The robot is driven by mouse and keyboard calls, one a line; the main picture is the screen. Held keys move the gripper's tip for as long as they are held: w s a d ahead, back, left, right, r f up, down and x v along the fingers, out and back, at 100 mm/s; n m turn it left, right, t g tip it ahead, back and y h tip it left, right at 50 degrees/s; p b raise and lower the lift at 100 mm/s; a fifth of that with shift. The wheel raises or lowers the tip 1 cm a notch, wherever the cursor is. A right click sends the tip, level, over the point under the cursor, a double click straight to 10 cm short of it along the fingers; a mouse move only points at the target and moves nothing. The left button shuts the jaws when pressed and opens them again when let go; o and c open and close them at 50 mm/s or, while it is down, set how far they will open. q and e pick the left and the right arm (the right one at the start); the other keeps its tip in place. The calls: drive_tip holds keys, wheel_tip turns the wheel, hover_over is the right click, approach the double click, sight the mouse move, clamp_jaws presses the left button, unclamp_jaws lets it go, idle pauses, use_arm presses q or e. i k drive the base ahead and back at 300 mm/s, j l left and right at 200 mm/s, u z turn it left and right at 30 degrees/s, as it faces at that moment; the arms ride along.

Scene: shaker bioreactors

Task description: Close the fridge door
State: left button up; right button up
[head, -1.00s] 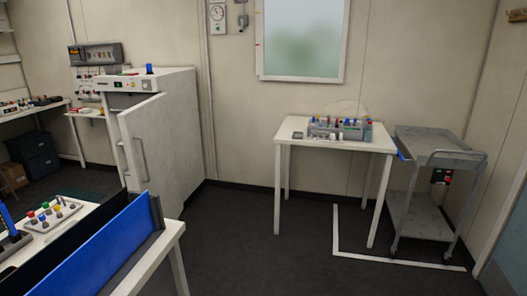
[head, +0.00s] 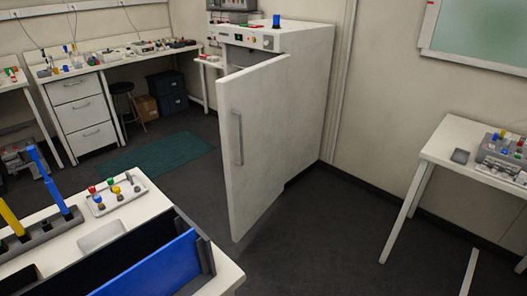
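The fridge (head: 312,90) is a white upright cabinet against the back wall, with a control panel along its top front edge. Its white door (head: 262,130) stands open, swung out toward me and the left. A vertical grey handle (head: 237,138) is on the door's outer face, near its free edge. The inside of the fridge is mostly hidden behind the door. Neither of my grippers shows in the head view.
A white table (head: 228,277) with a blue-walled bin (head: 150,265) and a rack of coloured tubes (head: 40,233) fills the lower left. Another white table (head: 450,145) stands at right. Dark floor (head: 330,230) is clear between them. A green mat (head: 155,155) lies left of the door.

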sight(253, 102)
drive_tip(key=i+l, duration=0.1)
drive_tip(key=l, duration=0.5)
drive_tip(key=i+l+u, duration=0.15)
drive_tip(key=l, duration=0.45)
drive_tip(key=i+l+u, duration=0.25)
drive_tip(key=i+l, duration=0.65)
drive_tip(key=i+l+u, duration=0.1)
drive_tip(key=i, duration=0.8)
